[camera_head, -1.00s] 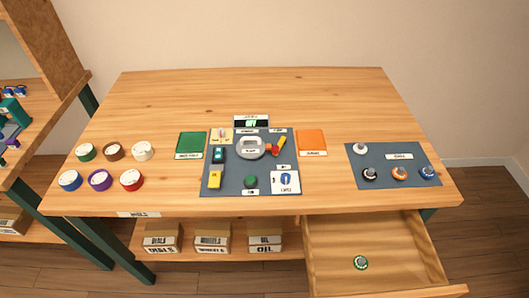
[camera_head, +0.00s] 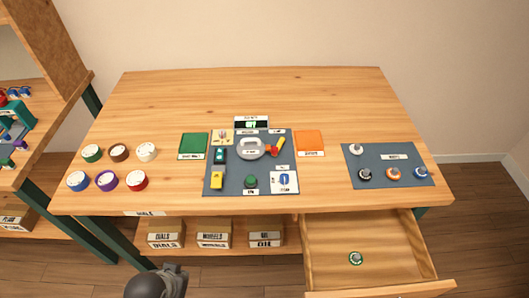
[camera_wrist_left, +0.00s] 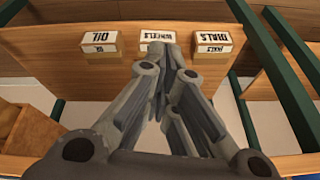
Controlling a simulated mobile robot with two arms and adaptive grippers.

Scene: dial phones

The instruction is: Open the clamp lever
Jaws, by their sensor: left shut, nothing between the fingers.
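The clamp lever (camera_head: 277,146), a small yellow and red handle, sits at the right side of a round grey-white clamp fixture (camera_head: 251,149) on the dark mat (camera_head: 234,183) in the middle of the table. Whether the lever is open or closed is too small to tell. My left gripper (camera_wrist_left: 164,76) is shut and empty in the left wrist view, with the boxes on the shelf beyond it. In the head view part of my left arm shows at the bottom edge, well short of the mat. My right gripper is not in view.
Several coloured dials (camera_head: 107,181) stand at the left of the table. Another mat (camera_head: 390,178) with knobs lies at the right. A drawer (camera_head: 367,285) stands open below the front edge, with a green-rimmed disc (camera_head: 355,258) inside. The back of the table is clear.

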